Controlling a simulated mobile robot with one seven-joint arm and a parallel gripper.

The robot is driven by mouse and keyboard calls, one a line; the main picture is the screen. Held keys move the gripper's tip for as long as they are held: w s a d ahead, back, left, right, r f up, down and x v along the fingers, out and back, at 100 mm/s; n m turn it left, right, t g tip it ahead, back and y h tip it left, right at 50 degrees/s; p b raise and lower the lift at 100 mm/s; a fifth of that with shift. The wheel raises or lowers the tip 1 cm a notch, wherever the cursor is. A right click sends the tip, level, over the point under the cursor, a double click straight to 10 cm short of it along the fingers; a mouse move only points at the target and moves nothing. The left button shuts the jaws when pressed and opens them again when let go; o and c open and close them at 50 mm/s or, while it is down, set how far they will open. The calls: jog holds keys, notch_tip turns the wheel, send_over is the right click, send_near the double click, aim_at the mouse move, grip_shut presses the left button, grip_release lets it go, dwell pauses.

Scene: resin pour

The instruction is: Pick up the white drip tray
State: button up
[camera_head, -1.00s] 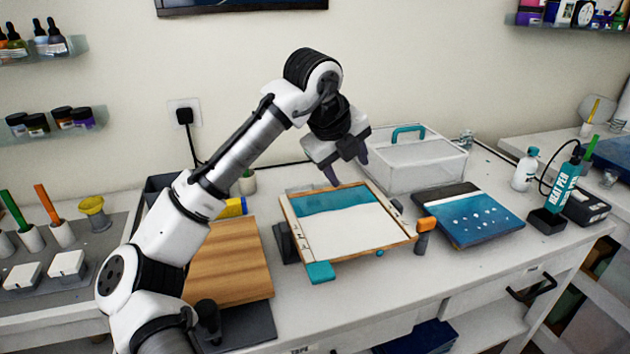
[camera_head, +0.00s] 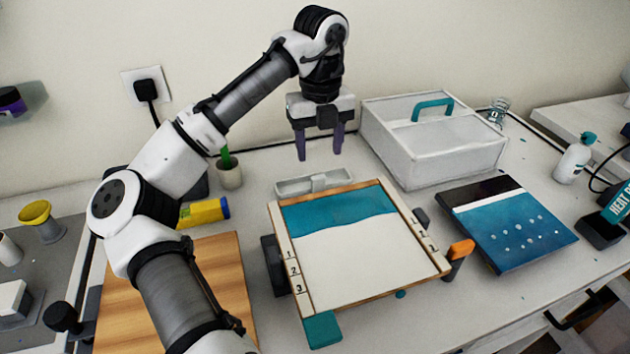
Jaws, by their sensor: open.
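A small white tray (camera_head: 290,187) with a raised grip bar across its middle lies on the table, just behind the wood-framed panel. I take it to be the drip tray. My gripper (camera_head: 320,155) is open and empty, with its two dark purple fingers pointing down. It appears above the tray's middle, with a visible gap between fingertips and grip. The tray's front edge is close to the panel's back edge; whether they touch is unclear.
A clear-white box (camera_head: 440,160) with a teal handle is at right. A cup (camera_head: 230,176) and yellow tube (camera_head: 205,211) are at left. A blue panel (camera_head: 515,235) lies right.

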aim_at(319, 178)
notch_tip(319, 178, down, 5)
jog(key=shift+f, duration=0.1)
jog(key=shift+f+p, duration=0.85)
jog(key=shift+f, duration=1.8)
jog(key=shift+c, duration=0.2)
jog(key=c, duration=1)
jog(key=shift+r, duration=0.15)
